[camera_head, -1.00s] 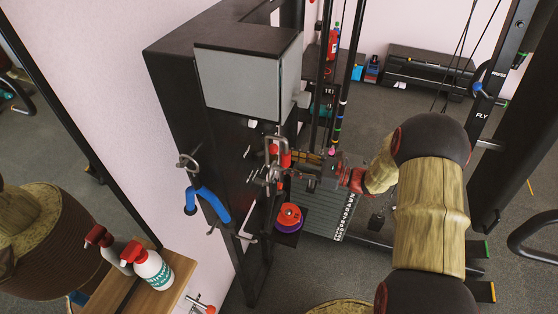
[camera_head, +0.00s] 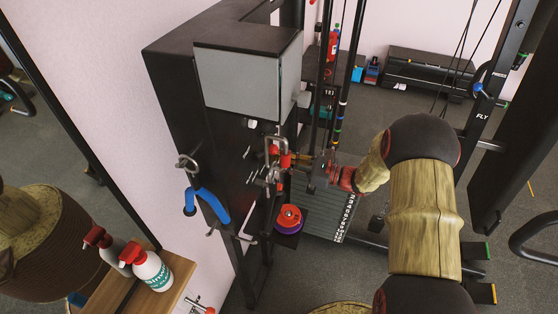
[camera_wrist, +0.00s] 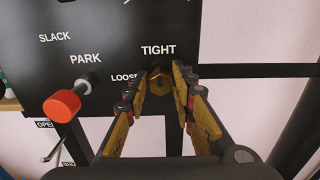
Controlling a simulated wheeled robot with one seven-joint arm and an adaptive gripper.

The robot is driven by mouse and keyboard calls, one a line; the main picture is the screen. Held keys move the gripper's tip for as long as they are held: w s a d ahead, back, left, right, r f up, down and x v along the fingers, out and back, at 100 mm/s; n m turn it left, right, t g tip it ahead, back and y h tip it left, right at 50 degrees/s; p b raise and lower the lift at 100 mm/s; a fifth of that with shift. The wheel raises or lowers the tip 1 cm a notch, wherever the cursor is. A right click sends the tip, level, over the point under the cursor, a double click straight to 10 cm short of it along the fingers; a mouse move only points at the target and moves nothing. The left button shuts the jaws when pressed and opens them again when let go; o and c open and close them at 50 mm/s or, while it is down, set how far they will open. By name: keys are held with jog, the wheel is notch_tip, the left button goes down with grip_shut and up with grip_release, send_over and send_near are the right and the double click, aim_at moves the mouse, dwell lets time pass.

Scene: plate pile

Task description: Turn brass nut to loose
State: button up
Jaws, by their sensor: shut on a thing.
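The brass nut (camera_wrist: 158,82) sits on a dark panel in the wrist view, just below the word TIGHT and right of the word LOOSE. My gripper (camera_wrist: 163,78) reaches in from below with one yellow finger on each side of the nut, and its tips are shut on it. In the head view my gripper (camera_head: 300,162) comes from the right toward the side of the black machine, and the nut cannot be made out there.
A red knob (camera_wrist: 62,103) sticks out left of the nut, near PARK. In the head view, metal hooks and a blue handle (camera_head: 207,203) hang on the machine. Red and purple discs (camera_head: 288,218) lie below my gripper. Spray bottles (camera_head: 150,270) stand lower left.

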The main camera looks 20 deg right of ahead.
grip_shut()
jog(key=shift+n, duration=0.3)
jog(key=n+b, duration=1.6)
jog(key=n, duration=0.1)
jog(key=shift+s+a+f+b, duration=0.1)
jog(key=shift+s+f+b, duration=0.05)
jog(key=shift+f+b, duration=0.2)
jog(key=shift+r+n, duration=0.1)
jog(key=shift+n, duration=0.2)
jog(key=o, duration=0.5)
grip_release()
